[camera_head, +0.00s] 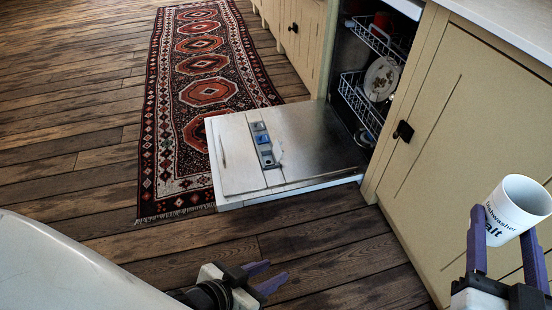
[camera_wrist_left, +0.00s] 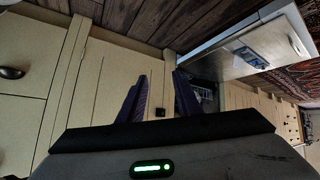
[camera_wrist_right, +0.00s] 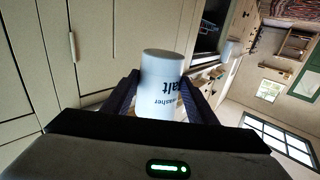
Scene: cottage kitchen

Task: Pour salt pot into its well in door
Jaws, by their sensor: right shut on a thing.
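The white salt pot (camera_head: 514,207), lettered "dishwasher salt", is held upright or slightly tilted between the fingers of my right gripper (camera_head: 508,242), at the right of the head view. The pot also fills the middle of the right wrist view (camera_wrist_right: 162,85). The dishwasher door (camera_head: 240,155) lies folded down flat. A strip of small wells with blue and grey parts (camera_head: 263,140) runs across its inner face; I cannot tell which is the salt well. My left gripper (camera_head: 271,279) is open and empty, low over the floor in front of the door.
The open dishwasher holds wire racks (camera_head: 362,100) with a plate (camera_head: 381,79) and other dishes. Cream cabinets (camera_head: 455,150) with a black knob stand right of it, under a pale worktop (camera_head: 510,22). A patterned rug (camera_head: 207,90) lies behind the door. The wooden floor is otherwise clear.

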